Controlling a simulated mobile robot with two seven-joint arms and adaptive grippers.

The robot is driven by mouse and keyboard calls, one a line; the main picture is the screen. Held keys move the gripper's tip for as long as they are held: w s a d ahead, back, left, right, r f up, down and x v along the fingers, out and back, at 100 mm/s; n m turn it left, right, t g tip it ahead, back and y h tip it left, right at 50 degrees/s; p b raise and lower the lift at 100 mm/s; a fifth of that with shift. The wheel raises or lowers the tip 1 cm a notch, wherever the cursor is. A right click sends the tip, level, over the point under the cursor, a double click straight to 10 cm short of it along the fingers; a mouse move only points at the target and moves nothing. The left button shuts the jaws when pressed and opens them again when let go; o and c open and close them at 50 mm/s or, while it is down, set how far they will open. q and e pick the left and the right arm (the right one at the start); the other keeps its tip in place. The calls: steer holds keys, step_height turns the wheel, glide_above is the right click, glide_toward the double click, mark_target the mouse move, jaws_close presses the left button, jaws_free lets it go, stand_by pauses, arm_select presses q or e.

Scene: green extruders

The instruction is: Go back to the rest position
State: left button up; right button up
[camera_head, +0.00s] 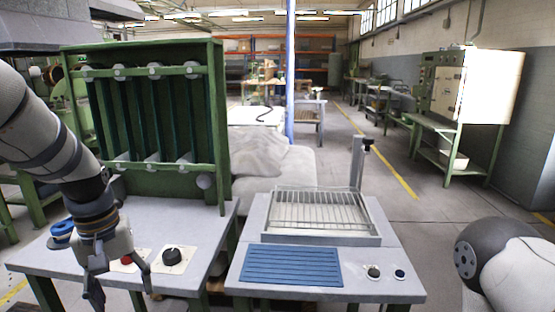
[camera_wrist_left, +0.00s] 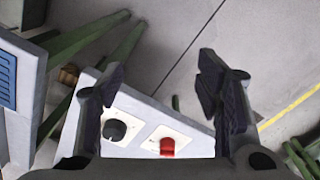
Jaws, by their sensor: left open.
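My left gripper (camera_head: 118,284) comes in from the left in the head view, in front of the left table's front edge area. Its fingers are spread and nothing is between them. In the left wrist view my left gripper (camera_wrist_left: 165,90) is open, with the panel's black knob (camera_wrist_left: 115,130) and red switch (camera_wrist_left: 167,146) showing between the fingers. In the head view the red switch (camera_head: 127,260) is partly behind the gripper and the black knob (camera_head: 172,254) is right of it. My right gripper is out of view; only part of my right arm shows at the lower right.
The right table (camera_head: 250,285) holds a wire rack tray (camera_head: 325,210), a blue ribbed mat (camera_head: 290,266) and small knobs. A blue round knob (camera_head: 62,231) is left of my gripper. Open floor lies to the right.

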arm_select(q)
steer(key=s+d+f+m+g, duration=0.1)
steer(key=s+f, duration=0.4)
steer(key=f, duration=0.4)
steer(key=s+f+m, duration=0.1)
steer(key=s+f, duration=0.3)
steer(key=f, duration=0.5)
steer(key=s+d+f+m, duration=0.1)
steer(key=s+d+f, duration=0.1)
steer(key=s, duration=0.9)
steer(key=s+d+f+m, duration=0.2)
steer(key=s+f, duration=0.2)
steer(key=s, duration=0.8)
steer(key=shift+d+g, duration=0.3)
steer(key=shift+d, duration=0.1)
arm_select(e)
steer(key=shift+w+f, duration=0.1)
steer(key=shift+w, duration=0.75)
